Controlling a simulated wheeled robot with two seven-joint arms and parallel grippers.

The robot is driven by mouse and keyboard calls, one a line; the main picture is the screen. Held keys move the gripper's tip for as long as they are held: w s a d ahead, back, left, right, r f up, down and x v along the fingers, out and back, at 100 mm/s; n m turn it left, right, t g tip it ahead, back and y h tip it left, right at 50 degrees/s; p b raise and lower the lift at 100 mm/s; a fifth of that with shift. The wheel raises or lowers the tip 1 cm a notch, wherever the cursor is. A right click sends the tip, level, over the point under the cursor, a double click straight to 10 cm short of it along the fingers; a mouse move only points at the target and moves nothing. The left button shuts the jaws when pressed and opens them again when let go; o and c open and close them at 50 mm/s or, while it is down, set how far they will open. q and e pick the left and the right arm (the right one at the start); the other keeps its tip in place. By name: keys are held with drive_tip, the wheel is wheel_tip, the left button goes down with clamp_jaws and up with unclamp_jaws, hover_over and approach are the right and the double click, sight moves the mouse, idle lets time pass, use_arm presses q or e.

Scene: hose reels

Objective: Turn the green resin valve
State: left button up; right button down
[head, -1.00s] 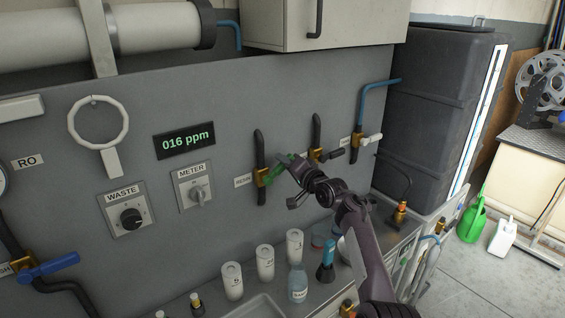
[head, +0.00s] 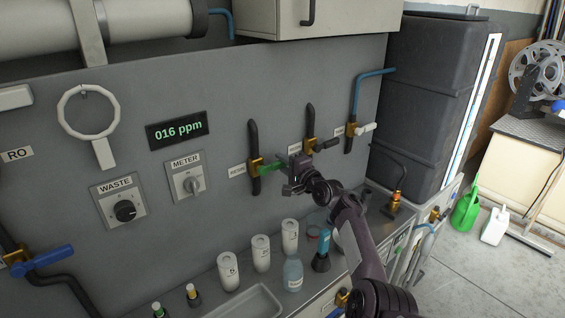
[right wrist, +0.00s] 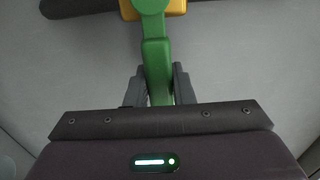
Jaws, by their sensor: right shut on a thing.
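The green resin valve handle (head: 269,168) sticks out to the right, about level, from a brass valve body (head: 254,170) on a black upright pipe, beside a RESIN label (head: 237,171). My right gripper (head: 283,167) is shut on the handle's outer part. In the right wrist view the green handle (right wrist: 155,60) runs down from its round hub between the two dark fingers (right wrist: 158,85), which lie on either side of it. The handle's outer end is hidden by the gripper. My left gripper is not in view.
Two more valves stand to the right, one with a black handle (head: 326,145) and one with a white handle (head: 365,128). Below, white jars (head: 261,254), a clear bottle (head: 293,275) and a blue-topped flask (head: 322,250) stand on the counter.

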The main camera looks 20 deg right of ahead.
drive_tip(key=shift+f, duration=0.15)
drive_tip(key=c, duration=1.2)
unclamp_jaws()
drive_tip(key=shift+c, duration=0.2)
drive_tip(key=shift+s, duration=0.1)
drive_tip(key=v, duration=0.7)
drive_tip(key=shift+s+d, duration=0.15)
drive_tip(key=shift+s, duration=0.15)
